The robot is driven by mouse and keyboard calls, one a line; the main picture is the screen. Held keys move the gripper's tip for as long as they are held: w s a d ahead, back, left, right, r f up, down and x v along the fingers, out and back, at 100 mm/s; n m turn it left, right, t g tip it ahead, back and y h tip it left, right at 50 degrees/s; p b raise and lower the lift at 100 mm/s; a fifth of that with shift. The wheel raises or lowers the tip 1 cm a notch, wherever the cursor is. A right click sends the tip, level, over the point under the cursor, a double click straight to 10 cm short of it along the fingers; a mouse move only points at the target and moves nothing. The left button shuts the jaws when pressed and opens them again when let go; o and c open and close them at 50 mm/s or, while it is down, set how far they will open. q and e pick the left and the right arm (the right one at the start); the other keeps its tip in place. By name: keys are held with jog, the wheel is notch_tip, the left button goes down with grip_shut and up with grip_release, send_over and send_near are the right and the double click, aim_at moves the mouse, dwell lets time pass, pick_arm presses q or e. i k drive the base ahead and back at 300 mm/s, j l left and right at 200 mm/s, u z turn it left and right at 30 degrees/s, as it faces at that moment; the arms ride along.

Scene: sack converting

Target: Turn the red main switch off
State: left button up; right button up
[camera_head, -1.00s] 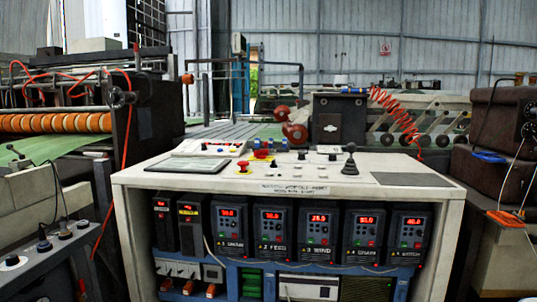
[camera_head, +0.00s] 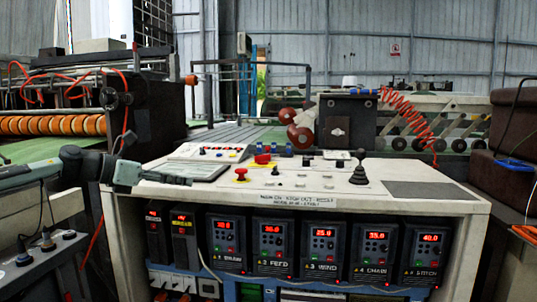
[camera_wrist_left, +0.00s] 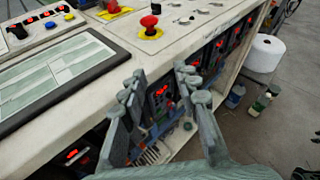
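Two red controls stand on the cream console top. One is a red mushroom knob on a yellow base (camera_head: 241,174), near the front edge, also in the left wrist view (camera_wrist_left: 150,24). The other red control (camera_head: 262,158) is farther back on a yellow plate and also shows at the top of the wrist view (camera_wrist_left: 113,8). I cannot tell from the labels which is the main switch. My left gripper (camera_head: 188,180) is left of both, over the console's front left edge. In the wrist view its fingers (camera_wrist_left: 161,80) are apart and empty. My right gripper is out of view.
A flat panel (camera_head: 200,170) and a button box (camera_head: 208,151) lie on the console's left side. A black joystick (camera_head: 359,170) stands farther right. Drive units with red displays (camera_head: 325,250) fill the shelf below. A white roll (camera_wrist_left: 263,52) stands beyond the console's end.

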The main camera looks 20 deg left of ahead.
aim_at(261, 159)
jog(key=i, duration=1.1)
